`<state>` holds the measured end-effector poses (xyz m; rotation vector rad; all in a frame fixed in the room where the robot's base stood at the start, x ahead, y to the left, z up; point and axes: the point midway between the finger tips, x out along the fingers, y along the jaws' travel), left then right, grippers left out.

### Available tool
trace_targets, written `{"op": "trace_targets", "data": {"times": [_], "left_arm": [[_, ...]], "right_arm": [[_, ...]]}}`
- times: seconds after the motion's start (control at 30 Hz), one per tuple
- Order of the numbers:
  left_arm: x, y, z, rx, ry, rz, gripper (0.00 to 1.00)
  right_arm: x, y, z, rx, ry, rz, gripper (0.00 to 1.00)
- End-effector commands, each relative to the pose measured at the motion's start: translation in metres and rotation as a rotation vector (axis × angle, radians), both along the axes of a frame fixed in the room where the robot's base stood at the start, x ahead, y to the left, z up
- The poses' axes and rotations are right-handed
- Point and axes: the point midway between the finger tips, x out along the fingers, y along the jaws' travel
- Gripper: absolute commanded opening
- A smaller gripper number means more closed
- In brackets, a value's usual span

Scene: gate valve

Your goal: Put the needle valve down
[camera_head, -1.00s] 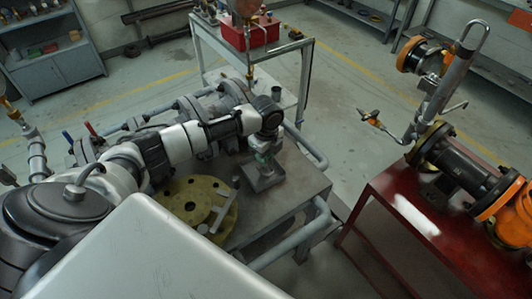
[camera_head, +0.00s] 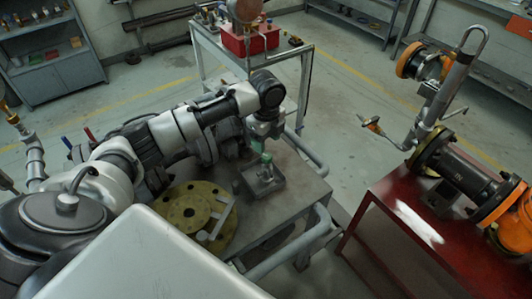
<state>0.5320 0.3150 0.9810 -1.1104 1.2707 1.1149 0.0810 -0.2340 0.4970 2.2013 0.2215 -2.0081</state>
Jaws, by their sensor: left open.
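A small metal fitting (camera_head: 266,176), which looks like the needle valve, is in the small square grey tray (camera_head: 277,187) on the grey cart. It is too small to make out in detail. My left gripper (camera_head: 266,158) points down just above the tray, with greenish fingers. It is open, and I cannot tell whether its fingertips still touch the fitting. My right gripper is not in view.
A yellow-green round flange (camera_head: 195,212) lies left of the tray on the cart top (camera_head: 300,182), with a grey bar across it. A red bench (camera_head: 385,235) with pipework stands right. A white cart with a red box (camera_head: 262,40) stands behind.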

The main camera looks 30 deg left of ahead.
Motion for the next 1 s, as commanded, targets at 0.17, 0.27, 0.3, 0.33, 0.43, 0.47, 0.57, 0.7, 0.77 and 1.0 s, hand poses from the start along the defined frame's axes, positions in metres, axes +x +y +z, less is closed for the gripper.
{"op": "trace_targets", "data": {"times": [0.17, 0.27, 0.3, 0.33, 0.43, 0.47, 0.57, 0.7, 0.77, 1.0], "left_arm": [[0.0, 0.0, 0.025, 0.0, -0.001, 0.0, 0.58], [0.0, 0.0, 0.032, 0.001, 0.0, 0.0, 0.58], [0.0, 0.0, 0.033, 0.001, 0.0, 0.001, 0.58], [0.0, 0.0, 0.034, 0.001, 0.0, 0.001, 0.58], [0.0, 0.0, 0.034, 0.001, 0.001, 0.001, 0.58], [0.0, 0.0, 0.034, 0.001, 0.001, 0.001, 0.58], [0.0, 0.0, 0.034, 0.001, 0.001, 0.001, 0.58], [0.0, 0.0, 0.034, 0.001, 0.001, 0.001, 0.58], [0.0, 0.0, 0.034, 0.001, 0.001, 0.0, 0.58], [0.0, 0.0, 0.033, 0.0, 0.001, 0.0, 0.58]], "right_arm": [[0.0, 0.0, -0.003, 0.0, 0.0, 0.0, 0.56], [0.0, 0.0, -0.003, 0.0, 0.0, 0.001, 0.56], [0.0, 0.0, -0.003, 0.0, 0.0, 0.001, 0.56], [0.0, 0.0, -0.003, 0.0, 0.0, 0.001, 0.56], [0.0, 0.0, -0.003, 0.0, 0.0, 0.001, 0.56], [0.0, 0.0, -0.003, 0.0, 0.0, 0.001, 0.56], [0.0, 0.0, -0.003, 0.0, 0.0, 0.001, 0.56], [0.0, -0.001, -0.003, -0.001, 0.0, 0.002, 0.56], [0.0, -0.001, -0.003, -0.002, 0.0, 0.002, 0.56], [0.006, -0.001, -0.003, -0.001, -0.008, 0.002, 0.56]]}}
